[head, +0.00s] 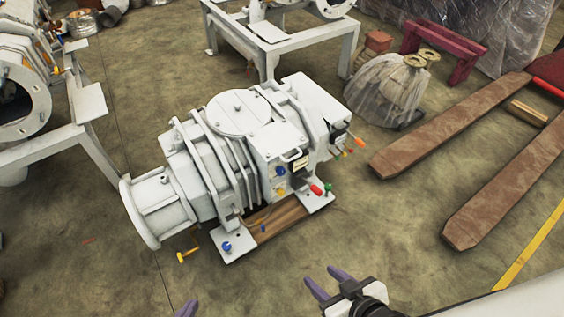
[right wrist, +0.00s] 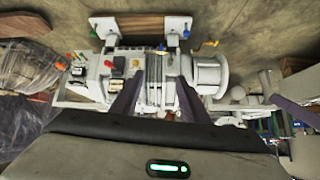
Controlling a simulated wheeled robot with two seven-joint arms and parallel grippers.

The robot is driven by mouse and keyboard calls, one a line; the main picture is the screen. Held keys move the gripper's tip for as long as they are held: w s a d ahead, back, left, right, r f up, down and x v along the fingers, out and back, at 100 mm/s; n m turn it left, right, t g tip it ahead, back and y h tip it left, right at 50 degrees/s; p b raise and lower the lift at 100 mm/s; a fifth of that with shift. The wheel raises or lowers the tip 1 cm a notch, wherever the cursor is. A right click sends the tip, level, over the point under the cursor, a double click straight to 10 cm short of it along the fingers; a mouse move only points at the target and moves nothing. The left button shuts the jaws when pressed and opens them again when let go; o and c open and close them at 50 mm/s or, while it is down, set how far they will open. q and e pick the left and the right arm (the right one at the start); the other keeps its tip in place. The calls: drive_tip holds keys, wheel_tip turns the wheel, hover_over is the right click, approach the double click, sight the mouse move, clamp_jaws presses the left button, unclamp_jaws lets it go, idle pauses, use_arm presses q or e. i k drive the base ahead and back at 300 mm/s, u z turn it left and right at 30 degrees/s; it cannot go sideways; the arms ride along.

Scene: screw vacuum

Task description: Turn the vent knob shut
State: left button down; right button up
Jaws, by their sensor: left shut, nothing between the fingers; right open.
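The grey screw vacuum pump (head: 215,150) rests on a wooden board on the floor, and it also shows in the right wrist view (right wrist: 155,85). I cannot tell which one is the vent knob. My right gripper (head: 328,282) is open and empty, short of the pump. My left gripper (head: 187,309) is shut and empty, mostly cut off at the bottom edge.
Another white machine on a stand (head: 70,130) is at the left, and a white frame (head: 285,45) stands behind the pump. A wrapped sack (head: 385,90) and brown pallet-truck forks (head: 450,125) lie to the right.

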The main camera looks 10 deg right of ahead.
sight(281, 192)
drive_tip(key=u, duration=1.65)
drive_tip(key=i, duration=0.75)
drive_tip(key=z, duration=2.25)
drive_tip(key=i, duration=0.5)
